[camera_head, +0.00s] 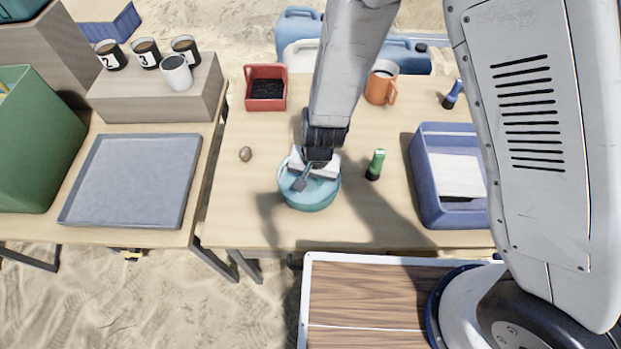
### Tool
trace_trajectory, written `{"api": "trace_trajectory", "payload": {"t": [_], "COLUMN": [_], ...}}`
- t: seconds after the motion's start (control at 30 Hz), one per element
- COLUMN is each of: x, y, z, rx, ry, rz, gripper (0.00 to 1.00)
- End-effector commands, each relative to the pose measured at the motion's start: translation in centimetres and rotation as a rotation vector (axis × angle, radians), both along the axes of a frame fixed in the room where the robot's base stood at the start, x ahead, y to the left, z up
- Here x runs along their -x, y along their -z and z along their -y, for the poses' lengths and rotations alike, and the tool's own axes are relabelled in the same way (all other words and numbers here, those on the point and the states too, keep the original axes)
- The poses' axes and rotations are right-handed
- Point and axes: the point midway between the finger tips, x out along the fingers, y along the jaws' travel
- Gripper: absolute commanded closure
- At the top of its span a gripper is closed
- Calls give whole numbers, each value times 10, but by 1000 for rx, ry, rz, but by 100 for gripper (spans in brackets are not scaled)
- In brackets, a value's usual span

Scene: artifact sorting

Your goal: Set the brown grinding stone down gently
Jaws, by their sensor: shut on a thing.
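A small brown stone (245,154) lies on the middle table, left of my gripper and apart from it. My gripper (311,172) points down at a round teal container (311,198), with its pale fingers at the container's top. It is shut on what looks like this teal container. The fingers and wrist cover part of the top, so the exact grip is hidden. I cannot tell whether the container touches the table.
A green cylinder (375,165) stands close right of the container. A blue bin (432,218), red tray (265,73) and orange mug (379,88) are around it. A grey tray (140,222) lies on the left table. Bare tabletop (235,205) lies left of the container.

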Motion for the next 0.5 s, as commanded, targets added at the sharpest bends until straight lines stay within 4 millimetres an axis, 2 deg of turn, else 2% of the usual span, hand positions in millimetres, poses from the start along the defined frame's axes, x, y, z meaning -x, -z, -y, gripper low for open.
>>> {"api": "trace_trajectory", "payload": {"t": [0.33, 0.37, 0.4, 0.43, 0.5], "x": [0, 0, 0, 0, 0], "y": [4, 5, 4, 4, 4], "z": [0, 0, 0, 0, 0], "rx": [0, 0, 0, 0, 0], "ry": [-1, 0, 0, 0, 0], "rz": [0, 0, 0, 0, 0], "gripper": [90, 66, 54, 46, 46]}}
